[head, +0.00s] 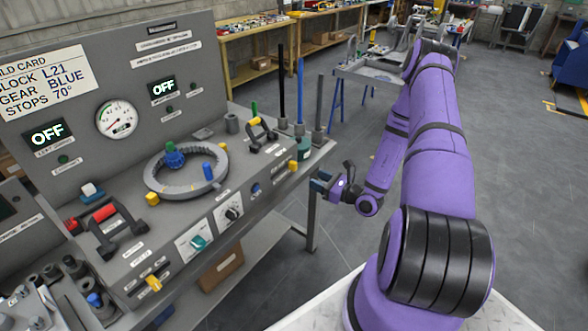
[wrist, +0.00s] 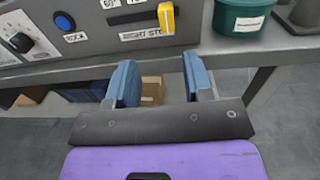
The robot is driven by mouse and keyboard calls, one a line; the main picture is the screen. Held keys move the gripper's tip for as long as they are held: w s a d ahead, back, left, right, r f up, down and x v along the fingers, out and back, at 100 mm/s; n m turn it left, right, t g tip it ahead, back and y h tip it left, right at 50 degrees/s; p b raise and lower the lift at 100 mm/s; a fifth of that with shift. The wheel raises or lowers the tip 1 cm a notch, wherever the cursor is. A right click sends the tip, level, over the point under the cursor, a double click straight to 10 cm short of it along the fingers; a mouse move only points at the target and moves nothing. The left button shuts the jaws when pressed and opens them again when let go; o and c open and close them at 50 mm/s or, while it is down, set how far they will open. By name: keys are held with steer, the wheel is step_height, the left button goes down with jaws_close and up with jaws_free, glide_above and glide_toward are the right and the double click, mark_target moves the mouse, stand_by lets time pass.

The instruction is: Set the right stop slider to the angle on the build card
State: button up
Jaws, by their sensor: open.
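The build card (head: 45,83) on the upright panel reads block L21, gear BLUE, stops 70°. The right stop slider has a yellow handle (head: 293,165) at the right end of the bench's front face. In the wrist view its yellow handle (wrist: 166,18) is at the top, above a "RIGHT ST..." label, with degree marks to its left partly cut off; I cannot read its setting surely. My gripper (head: 321,183) is just right of and below the handle in the head view. In the wrist view its blue fingers (wrist: 160,82) are apart and empty, with the handle beyond them.
A blue lock button (wrist: 65,21) and a dial (wrist: 20,42) are left of the slider. A green pot (wrist: 240,18) stands right of it on the bench. Another yellow slider handle (head: 153,283) is at the bench's left. Open floor lies right of the bench.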

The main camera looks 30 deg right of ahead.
mark_target(295, 171)
steer(key=shift+m+h, duration=0.4)
steer(key=x, duration=0.7)
steer(key=f+x, duration=0.1)
steer(key=x, duration=0.2)
steer(key=shift+w+d, duration=0.2)
steer(key=shift+w, duration=0.1)
jaws_close()
